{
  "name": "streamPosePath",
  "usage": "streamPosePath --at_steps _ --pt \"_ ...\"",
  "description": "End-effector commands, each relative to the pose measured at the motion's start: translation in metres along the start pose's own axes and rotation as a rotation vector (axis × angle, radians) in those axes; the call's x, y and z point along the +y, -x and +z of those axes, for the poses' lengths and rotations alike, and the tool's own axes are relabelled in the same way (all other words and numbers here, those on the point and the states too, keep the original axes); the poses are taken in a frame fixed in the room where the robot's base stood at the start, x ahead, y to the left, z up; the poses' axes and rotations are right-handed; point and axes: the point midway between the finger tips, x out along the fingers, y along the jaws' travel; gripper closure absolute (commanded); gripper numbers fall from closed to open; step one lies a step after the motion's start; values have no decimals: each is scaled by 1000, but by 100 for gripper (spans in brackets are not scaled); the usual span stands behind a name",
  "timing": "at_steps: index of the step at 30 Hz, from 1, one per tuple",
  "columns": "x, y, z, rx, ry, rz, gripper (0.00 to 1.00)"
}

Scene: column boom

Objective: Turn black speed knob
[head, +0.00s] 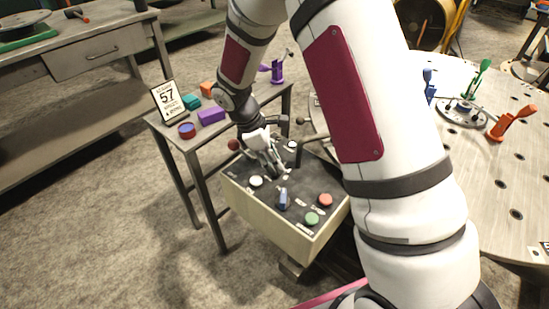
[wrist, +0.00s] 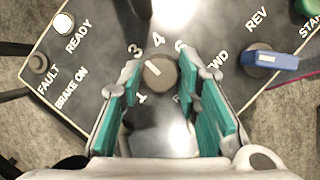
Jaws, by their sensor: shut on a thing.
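The speed knob (wrist: 160,72) is a round dark grey-black dial with a white pointer line in the wrist view. It sits on the dark panel of the control box (head: 265,222) among printed numbers, and its pointer is angled up and left, toward the 3 and 4. My gripper (wrist: 159,76) has its teal-padded fingers on either side of the knob, shut on it. In the head view my gripper (head: 272,166) reaches down onto the back part of the panel, and it hides the knob there.
A blue FWD/REV selector (wrist: 270,58) sits right of the knob. The panel also has a green button (head: 311,218), a red button (head: 325,200) and a white lamp (head: 256,182). A side table holds a purple block (head: 211,116) and a 57 sign (head: 168,98).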

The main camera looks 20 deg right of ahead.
Motion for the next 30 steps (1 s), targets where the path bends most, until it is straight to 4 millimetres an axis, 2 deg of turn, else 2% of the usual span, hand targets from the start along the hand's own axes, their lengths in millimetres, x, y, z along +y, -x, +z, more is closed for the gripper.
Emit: streamPosePath --at_steps 15,30 --pt "3 0 1 0 -432 -180 97" --pt "4 -1 1 1 -652 -270 97"
